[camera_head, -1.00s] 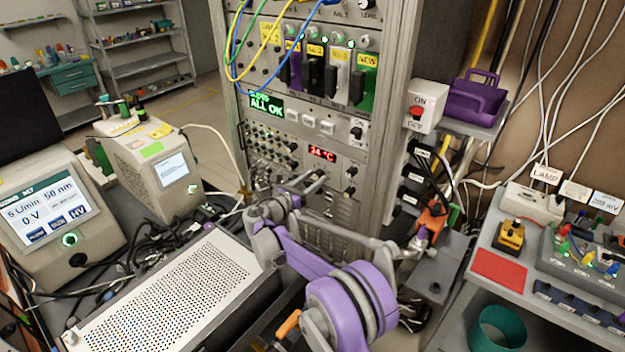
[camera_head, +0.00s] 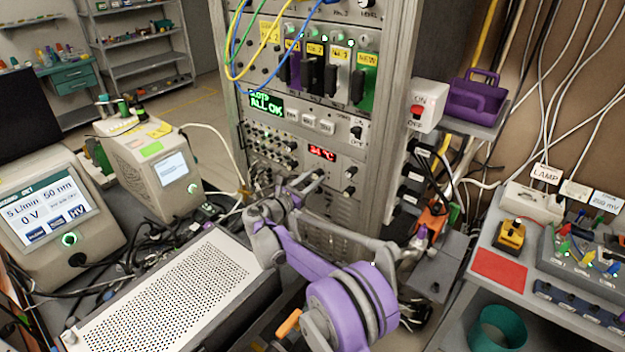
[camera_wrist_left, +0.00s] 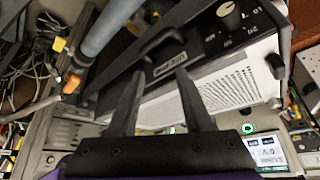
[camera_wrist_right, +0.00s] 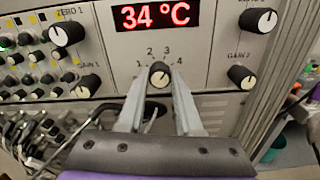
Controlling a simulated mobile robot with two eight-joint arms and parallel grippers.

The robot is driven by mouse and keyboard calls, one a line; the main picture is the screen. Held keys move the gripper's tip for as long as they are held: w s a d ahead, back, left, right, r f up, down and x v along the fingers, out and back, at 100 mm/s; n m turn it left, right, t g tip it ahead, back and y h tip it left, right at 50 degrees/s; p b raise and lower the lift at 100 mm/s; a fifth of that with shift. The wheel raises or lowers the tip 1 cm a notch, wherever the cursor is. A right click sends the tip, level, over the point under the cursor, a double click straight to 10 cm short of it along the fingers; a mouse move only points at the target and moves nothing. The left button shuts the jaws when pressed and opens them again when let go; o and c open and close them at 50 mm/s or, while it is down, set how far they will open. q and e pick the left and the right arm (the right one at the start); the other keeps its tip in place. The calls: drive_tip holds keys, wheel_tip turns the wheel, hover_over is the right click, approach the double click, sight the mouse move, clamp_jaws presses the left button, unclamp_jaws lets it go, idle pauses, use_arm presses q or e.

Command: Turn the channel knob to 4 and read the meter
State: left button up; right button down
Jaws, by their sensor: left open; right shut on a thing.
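The channel knob (camera_wrist_right: 159,75), dark with a pale face, sits on the rack panel under the printed numbers 1 to 4 in the right wrist view. My right gripper (camera_wrist_right: 160,88) is shut on it, one finger on each side. I cannot tell surely which number the knob points to. The red display (camera_wrist_right: 156,16) above it reads 34 °C; it also shows in the head view (camera_head: 322,153). In the head view my right gripper (camera_head: 318,176) is at the panel just below that display. My left gripper (camera_wrist_left: 158,92) is open and empty in the left wrist view.
Gain and zero knobs (camera_wrist_right: 242,76) flank the channel knob. Black cables (camera_wrist_right: 40,135) hang at lower left. A perforated white-topped box (camera_head: 175,295) stands left of my arm. A black unit with a handle (camera_wrist_left: 165,45) lies beyond my left fingers.

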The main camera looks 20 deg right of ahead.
drive_tip(key=m, duration=0.5)
drive_tip(key=shift+m, duration=0.4)
idle(0.4)
drive_tip(key=c, duration=0.6)
unclamp_jaws()
drive_tip(key=shift+s, duration=0.1)
use_arm(q)
drive_tip(key=f+b, duration=0.1)
drive_tip(key=s+f, duration=0.1)
drive_tip(key=shift+s+f+b, duration=0.1)
drive_tip(key=shift+f+b, duration=0.25)
drive_tip(key=shift+b, duration=0.05)
use_arm(e)
drive_tip(key=v, duration=1)
drive_tip(key=shift+s+a, duration=0.25)
drive_tip(key=shift+a, duration=0.05)
